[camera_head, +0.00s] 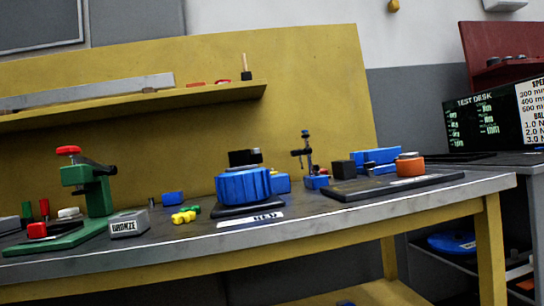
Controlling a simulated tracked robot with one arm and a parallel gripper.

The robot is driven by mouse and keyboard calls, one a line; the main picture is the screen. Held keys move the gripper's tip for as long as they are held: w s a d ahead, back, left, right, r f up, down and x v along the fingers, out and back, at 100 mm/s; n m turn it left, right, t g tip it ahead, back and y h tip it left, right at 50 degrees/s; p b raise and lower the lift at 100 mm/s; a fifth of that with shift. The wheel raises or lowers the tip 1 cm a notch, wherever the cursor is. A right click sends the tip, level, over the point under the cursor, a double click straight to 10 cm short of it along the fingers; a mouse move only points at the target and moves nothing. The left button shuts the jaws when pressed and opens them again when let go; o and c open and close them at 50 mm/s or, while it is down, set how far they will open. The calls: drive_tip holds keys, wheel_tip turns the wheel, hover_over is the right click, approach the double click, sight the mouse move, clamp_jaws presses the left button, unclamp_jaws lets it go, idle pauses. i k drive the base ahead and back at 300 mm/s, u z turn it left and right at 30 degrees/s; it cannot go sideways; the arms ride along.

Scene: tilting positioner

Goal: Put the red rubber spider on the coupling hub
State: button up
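My gripper is not in view. I cannot make out a red rubber spider for certain. Small flat red pieces lie on the yellow shelf, one at the left (195,84) and one at the right (222,81), too small to identify. A small yellow lobed piece (183,217) lies on the bench, with a green one (194,209) touching or just behind it. A ribbed blue round body (243,187) stands on a dark base, with a black part (244,158) above it. I cannot tell which part is the coupling hub.
A green press (92,190) with a red knob stands at the left, beside a grey block marked BRONZE (129,224). A dark plate (340,190) at the right carries an orange disc (410,166) and a black block (344,169).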

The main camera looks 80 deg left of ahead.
sight(246, 158)
drive_tip(key=u, duration=0.35)
drive_tip(key=i, duration=0.8)
drive_tip(key=u, duration=0.8)
